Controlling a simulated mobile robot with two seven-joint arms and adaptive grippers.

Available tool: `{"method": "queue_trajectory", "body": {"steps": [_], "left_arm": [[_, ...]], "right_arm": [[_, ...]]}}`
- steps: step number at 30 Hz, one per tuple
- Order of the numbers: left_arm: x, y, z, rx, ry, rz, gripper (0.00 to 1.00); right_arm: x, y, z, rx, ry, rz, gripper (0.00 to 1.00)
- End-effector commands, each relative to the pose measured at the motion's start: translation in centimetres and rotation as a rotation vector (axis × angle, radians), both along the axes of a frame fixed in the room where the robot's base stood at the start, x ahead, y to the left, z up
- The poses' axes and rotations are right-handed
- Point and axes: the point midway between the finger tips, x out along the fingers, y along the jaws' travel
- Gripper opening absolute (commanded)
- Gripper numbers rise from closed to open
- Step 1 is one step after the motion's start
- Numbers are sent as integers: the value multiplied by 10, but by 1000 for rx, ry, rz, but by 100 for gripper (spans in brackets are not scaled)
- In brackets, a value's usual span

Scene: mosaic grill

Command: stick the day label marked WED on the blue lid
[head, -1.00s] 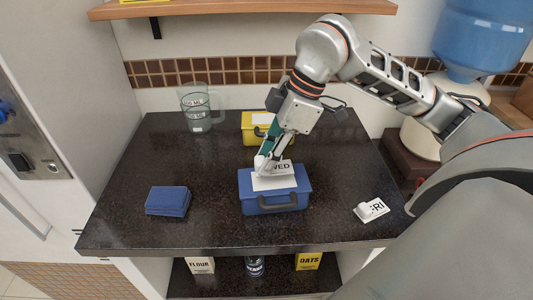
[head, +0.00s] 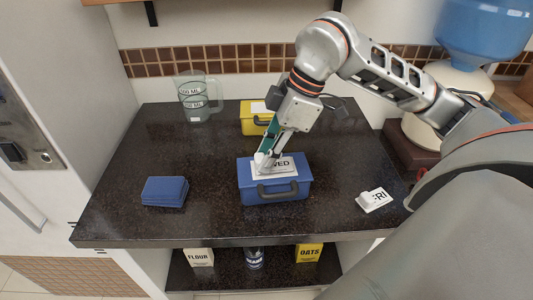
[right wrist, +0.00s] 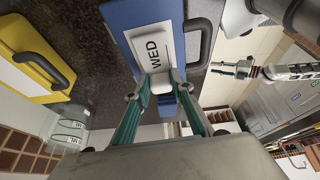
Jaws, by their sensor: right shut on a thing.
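The WED label (head: 288,163) is a white card with black letters and a pale raised grip. It lies on the blue lid (head: 245,172) of a handled box, flat or nearly so; I cannot tell whether it touches fully. My right gripper (head: 265,160) is shut on the label's grip, above the lid. The right wrist view shows the WED card (right wrist: 154,48) between the fingertips (right wrist: 152,96) and the box's handle, over the blue lid (right wrist: 120,15). My left gripper (right wrist: 240,69) shows small at the right of that view, away from the box; its opening is unclear.
An FRI label (head: 375,200) lies on the dark counter at right. Blue slabs (head: 165,191) are stacked at left. A yellow box (head: 254,122) and a measuring jug (head: 197,97) stand behind. Counter between the slabs and blue box is clear.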

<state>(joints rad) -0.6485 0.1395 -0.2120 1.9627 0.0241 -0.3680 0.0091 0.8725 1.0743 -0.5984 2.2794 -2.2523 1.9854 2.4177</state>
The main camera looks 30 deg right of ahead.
Motion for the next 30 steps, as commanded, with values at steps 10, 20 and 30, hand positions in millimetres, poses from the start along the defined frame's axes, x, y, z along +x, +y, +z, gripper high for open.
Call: {"method": "queue_trajectory", "body": {"steps": [10,20,30], "left_arm": [[0,0,-2,0,0,0,30],[-1,0,-5,-1,2,0,30],[-2,0,-8,0,6,0,30]], "right_arm": [[0,0,-3,0,0,0,8],[0,0,-6,0,0,0,8],[0,0,-7,0,0,0,8]]}}
